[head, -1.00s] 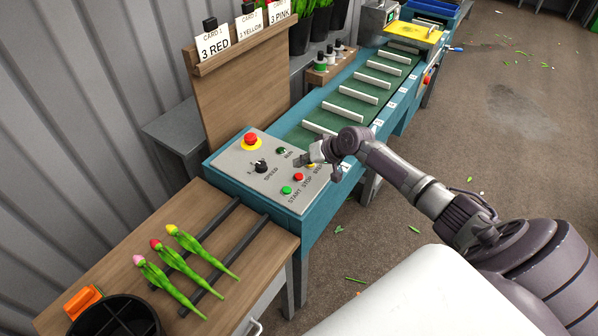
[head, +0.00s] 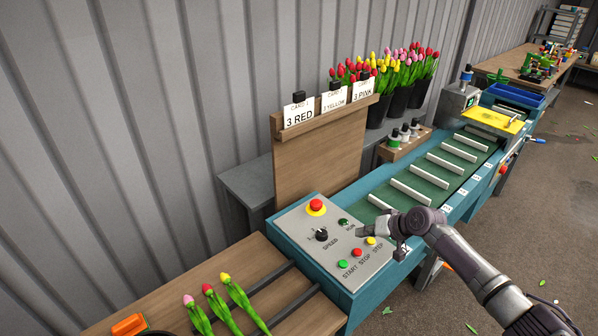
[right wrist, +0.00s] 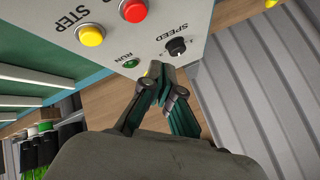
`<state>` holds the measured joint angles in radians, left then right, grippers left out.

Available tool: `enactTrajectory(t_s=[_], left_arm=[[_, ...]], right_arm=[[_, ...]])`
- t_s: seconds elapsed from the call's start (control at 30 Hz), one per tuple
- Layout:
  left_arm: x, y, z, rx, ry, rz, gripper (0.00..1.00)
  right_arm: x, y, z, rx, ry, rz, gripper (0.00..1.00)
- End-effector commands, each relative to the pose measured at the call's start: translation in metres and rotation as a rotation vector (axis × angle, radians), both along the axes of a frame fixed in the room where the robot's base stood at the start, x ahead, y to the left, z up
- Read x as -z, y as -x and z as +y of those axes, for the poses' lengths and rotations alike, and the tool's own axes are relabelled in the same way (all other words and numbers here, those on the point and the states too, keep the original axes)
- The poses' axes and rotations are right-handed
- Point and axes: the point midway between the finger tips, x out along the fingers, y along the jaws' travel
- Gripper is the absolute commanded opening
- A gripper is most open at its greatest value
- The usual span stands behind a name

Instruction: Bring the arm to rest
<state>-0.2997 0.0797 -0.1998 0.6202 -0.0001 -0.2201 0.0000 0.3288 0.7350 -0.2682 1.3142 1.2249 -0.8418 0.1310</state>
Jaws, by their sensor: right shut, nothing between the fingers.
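My right gripper (head: 370,217) is shut and empty. In the head view it hangs over the right edge of the grey control panel (head: 297,228), beside the green RUN lamp (head: 343,222) and above the yellow STEP button (head: 371,240). In the right wrist view the closed fingers (right wrist: 162,72) point at the panel near the RUN lamp (right wrist: 131,63) and the black SPEED knob (right wrist: 177,45). The red STOP button (head: 358,252) and green START button (head: 343,264) are uncovered. My left gripper is not in view.
A conveyor (head: 432,177) with white slats runs to the back right. A wooden board (head: 330,150) with three cards stands behind the panel. Three tulips (head: 230,300) lie on the wooden table (head: 212,268) at front left. Tulip buckets (head: 375,108) stand behind. Floor at right is open.

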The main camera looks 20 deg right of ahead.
Motion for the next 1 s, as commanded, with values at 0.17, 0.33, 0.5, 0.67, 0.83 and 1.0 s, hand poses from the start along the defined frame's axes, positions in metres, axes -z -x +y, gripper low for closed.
enactTrajectory(t_s=[0.17, 0.33, 0.5, 0.67, 0.83, 1.0], left_arm=[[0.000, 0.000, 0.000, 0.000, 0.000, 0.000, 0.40], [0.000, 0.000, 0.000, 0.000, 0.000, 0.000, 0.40], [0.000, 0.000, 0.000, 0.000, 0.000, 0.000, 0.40], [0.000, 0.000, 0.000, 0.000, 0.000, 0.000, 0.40], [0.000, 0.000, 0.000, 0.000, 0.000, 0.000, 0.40], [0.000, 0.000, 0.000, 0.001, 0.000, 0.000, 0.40]], right_arm=[[0.009, 0.009, 0.015, -0.034, 0.011, 0.015, 0.00], [0.046, 0.063, 0.083, -0.206, 0.088, 0.077, 0.00], [0.073, 0.158, 0.165, -0.413, 0.227, 0.137, 0.00], [0.064, 0.228, 0.194, -0.478, 0.352, 0.169, 0.00], [0.047, 0.274, 0.197, -0.464, 0.439, 0.203, 0.00], [0.028, 0.307, 0.190, -0.422, 0.504, 0.244, 0.00]])
